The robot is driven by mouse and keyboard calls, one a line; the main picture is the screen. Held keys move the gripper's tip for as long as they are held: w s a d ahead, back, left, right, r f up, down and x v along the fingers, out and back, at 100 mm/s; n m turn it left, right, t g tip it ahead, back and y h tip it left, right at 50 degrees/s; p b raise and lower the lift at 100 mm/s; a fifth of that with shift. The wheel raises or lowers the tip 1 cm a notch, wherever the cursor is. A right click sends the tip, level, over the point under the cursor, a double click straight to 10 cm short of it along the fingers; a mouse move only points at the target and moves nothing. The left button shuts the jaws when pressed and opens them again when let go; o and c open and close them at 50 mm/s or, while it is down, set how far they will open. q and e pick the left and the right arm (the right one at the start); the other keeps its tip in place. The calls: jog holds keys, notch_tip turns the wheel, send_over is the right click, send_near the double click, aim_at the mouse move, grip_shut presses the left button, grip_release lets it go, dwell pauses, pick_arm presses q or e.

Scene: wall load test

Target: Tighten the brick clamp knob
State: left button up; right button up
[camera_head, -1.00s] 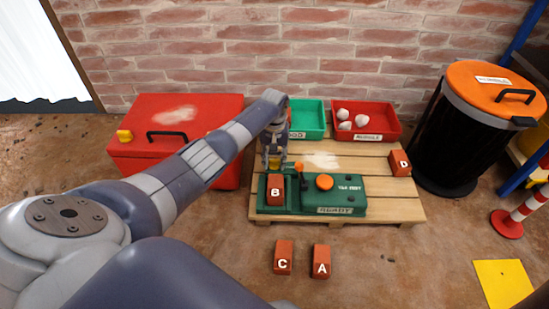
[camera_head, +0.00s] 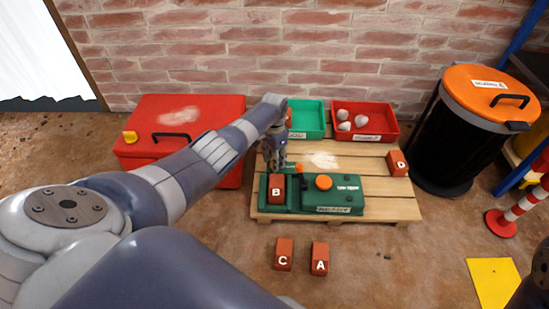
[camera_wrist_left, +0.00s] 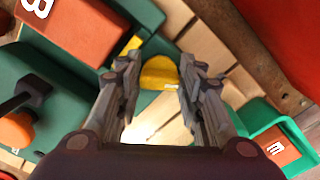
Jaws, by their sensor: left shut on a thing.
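The yellow clamp knob (camera_wrist_left: 158,72) sits between the fingertips of my left gripper (camera_wrist_left: 158,80) in the left wrist view. My left gripper (camera_head: 274,163) is shut on it at the back of the green test rig (camera_head: 345,203). In the head view the gripper hides the knob. Red brick B (camera_head: 276,188) lies in the rig's left part, just in front of the gripper, and shows in the wrist view too (camera_wrist_left: 85,32). My right gripper is not in view.
The rig stands on a wooden pallet (camera_head: 400,208) with brick D (camera_head: 397,163) at its right. A green bin (camera_head: 308,119) and a red bin (camera_head: 388,136) with pale lumps stand behind. Bricks C (camera_head: 283,254) and A (camera_head: 320,259) lie on the floor in front. A red toolbox (camera_head: 215,107) stands left.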

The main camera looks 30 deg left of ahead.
pick_arm(q)
jog(key=m, duration=0.5)
jog(key=shift+w, duration=0.1)
jog(key=shift+a+m, duration=0.1)
jog(key=shift+m, duration=1)
jog(key=o, duration=1.1)
jog(key=shift+c, duration=0.2)
notch_tip(320, 180, up, 12)
